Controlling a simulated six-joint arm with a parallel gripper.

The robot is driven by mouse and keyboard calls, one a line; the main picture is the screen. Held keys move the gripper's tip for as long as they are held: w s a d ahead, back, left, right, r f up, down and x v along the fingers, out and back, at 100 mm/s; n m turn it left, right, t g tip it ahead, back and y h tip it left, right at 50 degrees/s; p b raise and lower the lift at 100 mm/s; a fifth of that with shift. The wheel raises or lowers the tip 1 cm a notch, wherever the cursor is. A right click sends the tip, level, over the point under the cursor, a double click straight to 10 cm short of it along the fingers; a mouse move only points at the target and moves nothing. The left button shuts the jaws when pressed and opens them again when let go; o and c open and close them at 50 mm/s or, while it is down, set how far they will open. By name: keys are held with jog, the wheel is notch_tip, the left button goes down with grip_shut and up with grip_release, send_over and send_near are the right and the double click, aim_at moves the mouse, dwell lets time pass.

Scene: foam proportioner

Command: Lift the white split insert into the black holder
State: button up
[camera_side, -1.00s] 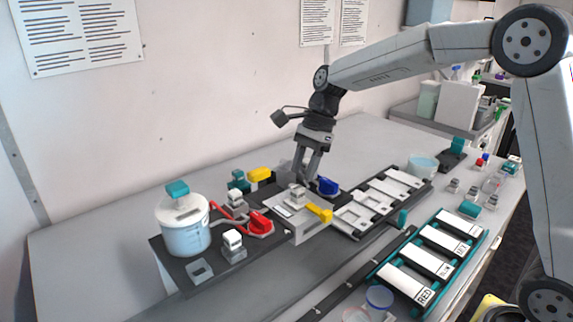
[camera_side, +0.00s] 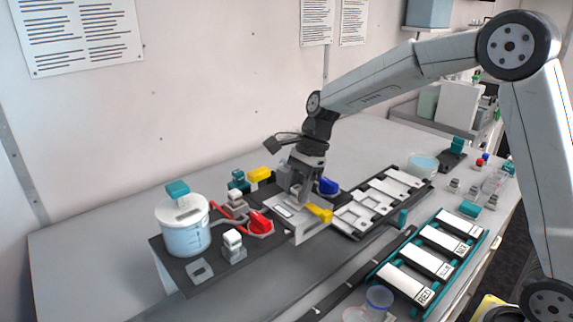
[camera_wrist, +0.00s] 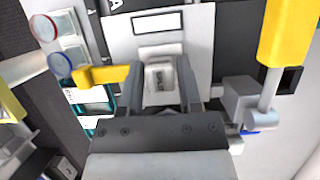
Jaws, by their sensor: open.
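A small white block with a dark slot, which looks like the white split insert (camera_wrist: 159,77), stands on a pale grey platform (camera_wrist: 198,40). My gripper (camera_wrist: 161,92) is open, with one finger on each side of this block. In the side view my gripper (camera_side: 298,198) is lowered over the platform and hides most of the block. Contact between fingers and block cannot be made out. I cannot tell for sure which dark part is the black holder.
A yellow handle (camera_side: 320,213) juts from the platform, with a blue knob (camera_side: 328,186) behind. A red knob (camera_side: 260,223), a grey block with a white top (camera_side: 233,242) and a liquid jar (camera_side: 186,228) stand left. A tray of white plates (camera_side: 379,204) lies right.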

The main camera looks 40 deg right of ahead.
grip_shut()
jog(key=shift+r, duration=0.1)
jog(key=shift+r, duration=4.95)
jog(key=shift+d, duration=0.1)
